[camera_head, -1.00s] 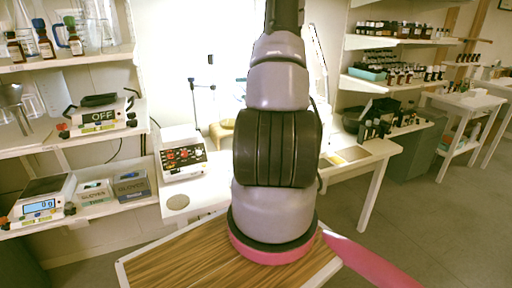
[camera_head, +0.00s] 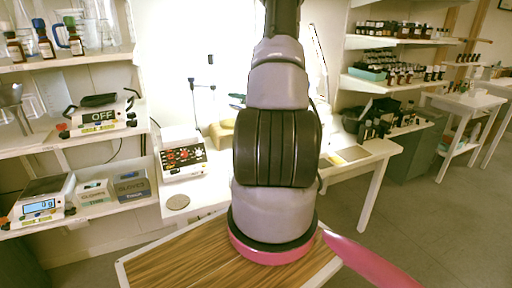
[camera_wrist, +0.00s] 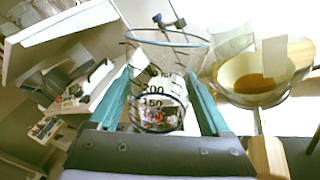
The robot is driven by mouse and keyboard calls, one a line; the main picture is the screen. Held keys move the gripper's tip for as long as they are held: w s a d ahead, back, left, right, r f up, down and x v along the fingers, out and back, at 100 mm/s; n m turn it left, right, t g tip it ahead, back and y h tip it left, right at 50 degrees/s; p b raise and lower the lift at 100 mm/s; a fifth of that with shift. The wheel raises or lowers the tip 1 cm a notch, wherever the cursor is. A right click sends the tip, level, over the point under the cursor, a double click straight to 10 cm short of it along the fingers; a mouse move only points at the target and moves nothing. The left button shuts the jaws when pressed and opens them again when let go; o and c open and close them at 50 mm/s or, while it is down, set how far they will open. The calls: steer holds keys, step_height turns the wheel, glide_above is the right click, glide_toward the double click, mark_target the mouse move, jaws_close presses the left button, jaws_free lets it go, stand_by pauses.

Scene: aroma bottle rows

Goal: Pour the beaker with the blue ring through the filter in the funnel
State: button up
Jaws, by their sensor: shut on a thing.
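A clear glass beaker (camera_wrist: 158,92) with black volume marks stands between the teal fingers of my gripper (camera_wrist: 160,100) in the wrist view. My gripper is shut on it. The funnel (camera_wrist: 232,97) is at the right of the wrist view, apart from the beaker. A cream filter (camera_wrist: 236,70) lines it, with an orange-brown patch (camera_wrist: 254,83) inside. In the head view my arm hides the beaker and most of the funnel area.
Another clear glass vessel (camera_wrist: 232,42) shows behind the funnel. A wooden stand part (camera_wrist: 266,156) is below the funnel. In the head view, a white device with knobs (camera_head: 183,156) stands on the white bench left of my arm. Shelves with scales (camera_head: 100,118) and bottles flank the bench.

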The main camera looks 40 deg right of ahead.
steer(key=shift+s+a+f+n, duration=0.1)
steer(key=shift+a+f+n, duration=0.1)
steer(key=shift+f+n, duration=0.3)
steer(key=shift+a+f+n, duration=0.15)
steer(key=shift+f+n, duration=0.25)
steer(key=shift+n, duration=0.1)
steer(key=f+n, duration=0.1)
steer(key=a+f+n, duration=0.1)
steer(key=n, duration=0.1)
steer(key=a+f+n, duration=0.1)
steer(key=shift+s+a+f+n+t, duration=0.1)
steer(key=shift+s+f+n+t, duration=0.2)
steer(key=shift+s+f+t, duration=0.1)
steer(key=s+a+r, duration=0.1)
steer(key=a+r, duration=0.3)
steer(key=r, duration=0.1)
steer(key=shift+s+a, duration=0.15)
steer(key=shift+a, duration=0.25)
